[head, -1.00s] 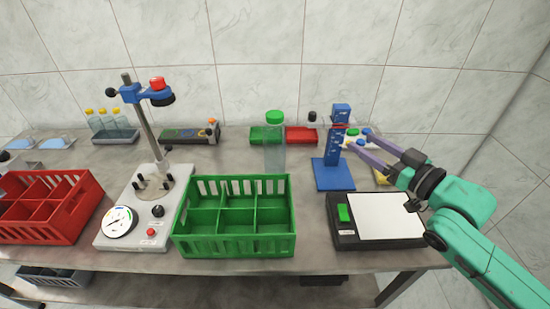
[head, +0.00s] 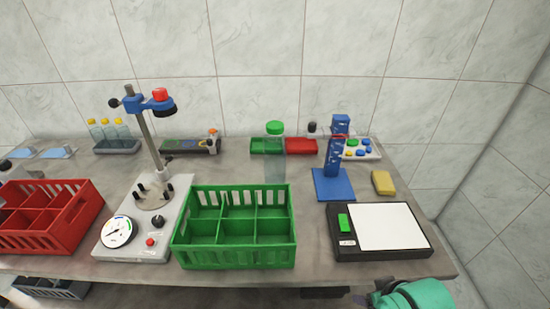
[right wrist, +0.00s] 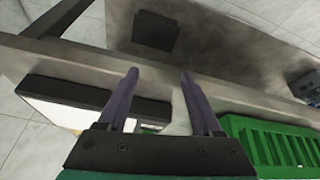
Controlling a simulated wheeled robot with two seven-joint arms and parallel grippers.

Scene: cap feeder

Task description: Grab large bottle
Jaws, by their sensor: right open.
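The large bottle (head: 275,165) is clear with a green cap. It stands upright on the table just behind the green crate (head: 235,257), which hides its lower end. My right arm shows only as a teal piece at the bottom right of the head view; its fingers are out of that picture. In the right wrist view my right gripper (right wrist: 159,75) is open, with nothing held between its two fingers. It is near the table's front edge, between the scale and the green crate, well apart from the bottle. My left gripper is not in view.
A black scale with a white plate (head: 385,226) is at front right. A blue stand (head: 335,185) and yellow sponge (head: 383,182) are behind it. A grey capping machine (head: 125,245) and red crate (head: 50,240) are left. Green (head: 264,146) and red trays (head: 300,146) lie at the back.

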